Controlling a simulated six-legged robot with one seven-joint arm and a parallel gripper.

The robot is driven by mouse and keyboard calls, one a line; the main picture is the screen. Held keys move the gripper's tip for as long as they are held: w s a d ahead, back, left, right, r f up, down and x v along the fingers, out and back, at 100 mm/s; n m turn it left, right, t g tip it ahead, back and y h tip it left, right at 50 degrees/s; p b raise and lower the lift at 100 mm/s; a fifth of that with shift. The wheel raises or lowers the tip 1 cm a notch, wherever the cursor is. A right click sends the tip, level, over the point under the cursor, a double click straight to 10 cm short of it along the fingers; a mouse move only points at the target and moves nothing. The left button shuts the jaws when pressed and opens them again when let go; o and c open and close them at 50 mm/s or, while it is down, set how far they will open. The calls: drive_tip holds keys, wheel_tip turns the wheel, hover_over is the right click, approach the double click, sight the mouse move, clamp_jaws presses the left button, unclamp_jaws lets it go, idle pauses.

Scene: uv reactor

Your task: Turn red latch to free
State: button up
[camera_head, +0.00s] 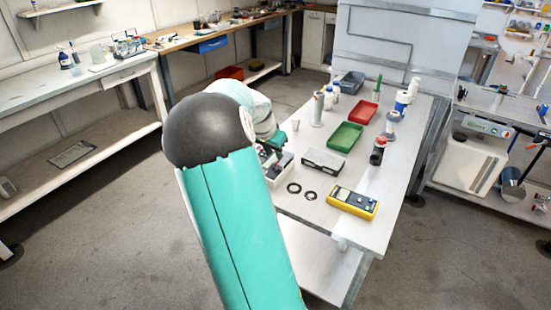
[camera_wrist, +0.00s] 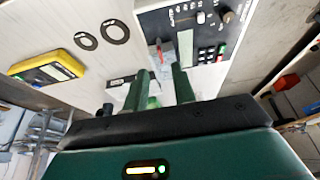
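The reactor box (camera_wrist: 241,12), pale with a dark control panel, fills the upper right of the wrist view. Its panel has knobs, a light display strip and dark keys. A small red part (camera_wrist: 154,53), which looks like the latch, sits at the panel's left side; its exact position is hard to tell. My gripper (camera_wrist: 162,70) has two green fingers standing apart, with nothing visibly held between them. The fingertips are close below the red part; I cannot tell whether they touch. In the head view my arm hides much of the box (camera_head: 284,171) and the gripper.
On the table (camera_head: 385,215) are two black rings (camera_head: 294,188), a yellow meter (camera_head: 352,201), a grey box (camera_head: 323,161), a green tray (camera_head: 345,136), a red tray (camera_head: 362,112) and several bottles. The floor left of the table is clear.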

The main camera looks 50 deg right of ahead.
sight(277, 162)
drive_tip(key=x, duration=0.4)
drive_tip(key=shift+w+f, duration=0.1)
drive_tip(key=shift+f, duration=0.05)
clamp_jaws()
